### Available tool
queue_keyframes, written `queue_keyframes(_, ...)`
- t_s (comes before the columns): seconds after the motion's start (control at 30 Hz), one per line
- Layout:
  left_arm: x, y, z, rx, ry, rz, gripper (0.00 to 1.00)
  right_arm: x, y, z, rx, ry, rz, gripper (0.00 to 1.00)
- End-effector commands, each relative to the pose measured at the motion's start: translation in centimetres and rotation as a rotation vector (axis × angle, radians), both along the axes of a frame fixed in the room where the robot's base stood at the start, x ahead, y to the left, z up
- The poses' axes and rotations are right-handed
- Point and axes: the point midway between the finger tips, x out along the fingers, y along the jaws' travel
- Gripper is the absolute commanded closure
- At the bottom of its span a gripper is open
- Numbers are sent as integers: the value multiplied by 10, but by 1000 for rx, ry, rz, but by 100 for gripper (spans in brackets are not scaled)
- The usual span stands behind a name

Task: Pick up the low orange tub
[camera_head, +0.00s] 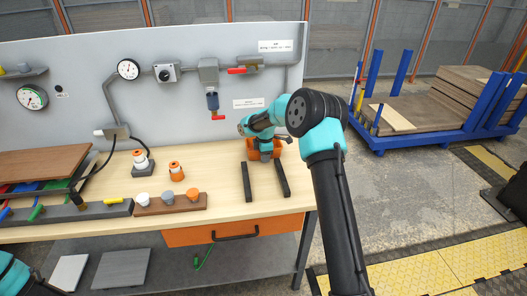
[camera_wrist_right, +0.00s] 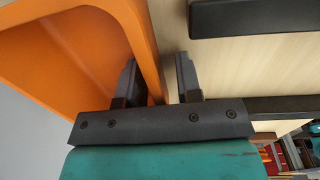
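The low orange tub (camera_head: 252,153) stands on the wooden bench top near its right end, partly hidden by my right wrist. In the right wrist view the tub (camera_wrist_right: 60,50) fills the upper left. My right gripper (camera_wrist_right: 157,72) has its fingers apart, one inside the tub and one outside, with the tub's wall between them. A gap shows beside the wall, so it does not look clamped. In the head view its fingertips are hidden behind the arm. My left gripper is out of view; only part of the left arm shows at the lower left.
Two black bars (camera_head: 247,182) (camera_head: 283,178) lie on the bench in front of the tub. A brown block with knobs (camera_head: 170,205) and an orange-white item (camera_head: 176,171) stand to the left. A grey panel (camera_head: 180,100) with gauges and a valve rises behind.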

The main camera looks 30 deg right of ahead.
Motion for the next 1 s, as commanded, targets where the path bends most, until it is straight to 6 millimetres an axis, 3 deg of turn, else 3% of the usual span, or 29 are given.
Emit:
queue_keyframes(0.33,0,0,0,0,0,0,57,0,0,0,0,0,0,100)
queue_keyframes(0.8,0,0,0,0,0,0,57,0,0,1,0,-1,0,100)
queue_keyframes(1.0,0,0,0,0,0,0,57,1,0,11,-1,-3,0,100)
